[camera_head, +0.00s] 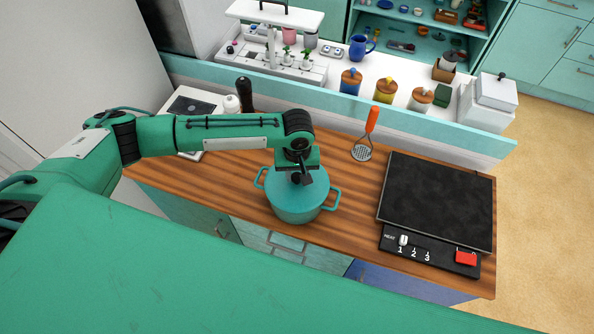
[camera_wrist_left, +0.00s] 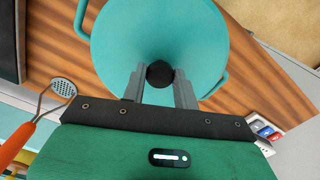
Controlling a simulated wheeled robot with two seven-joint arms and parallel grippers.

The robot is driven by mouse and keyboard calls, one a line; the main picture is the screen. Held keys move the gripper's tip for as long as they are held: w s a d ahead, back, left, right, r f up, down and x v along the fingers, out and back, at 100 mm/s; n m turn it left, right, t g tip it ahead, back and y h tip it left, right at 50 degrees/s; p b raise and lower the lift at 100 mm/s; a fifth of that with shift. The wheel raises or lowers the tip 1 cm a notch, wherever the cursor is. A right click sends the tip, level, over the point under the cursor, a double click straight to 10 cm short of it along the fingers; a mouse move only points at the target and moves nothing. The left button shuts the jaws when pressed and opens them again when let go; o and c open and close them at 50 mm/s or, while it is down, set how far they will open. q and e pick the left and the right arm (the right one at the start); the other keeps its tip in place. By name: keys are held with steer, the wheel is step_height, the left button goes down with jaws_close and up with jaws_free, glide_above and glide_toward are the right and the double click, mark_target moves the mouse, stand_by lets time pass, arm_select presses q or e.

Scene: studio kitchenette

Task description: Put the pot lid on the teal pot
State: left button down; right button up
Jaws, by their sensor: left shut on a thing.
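The teal pot (camera_head: 297,211) stands on the wooden counter, with a handle on each side. The teal pot lid (camera_head: 314,190) covers its top, and no gap between lid and pot shows in the head view. My left gripper (camera_head: 297,178) is over the middle of the lid, shut on its dark knob. In the left wrist view the dark round knob (camera_wrist_left: 159,74) sits between the fingertips, with the teal lid (camera_wrist_left: 150,30) filling the space behind it. A pot handle (camera_wrist_left: 82,20) shows at the lid's edge. My right gripper is not in view.
A dark hob (camera_head: 437,200) with a control strip lies to the right of the pot. A dark pepper mill (camera_head: 244,93) stands at the back left. Bare counter lies between pot and hob.

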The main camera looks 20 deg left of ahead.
mark_target(297, 177)
arm_select(q)
steer(key=c, duration=1.1)
jaws_free()
steer(key=shift+r, duration=0.15)
steer(key=shift+r, duration=0.2)
step_height(297, 177, up, 13)
steer(key=b, duration=0.3)
steer(key=shift+f, duration=0.15)
steer(key=shift+f, duration=0.1)
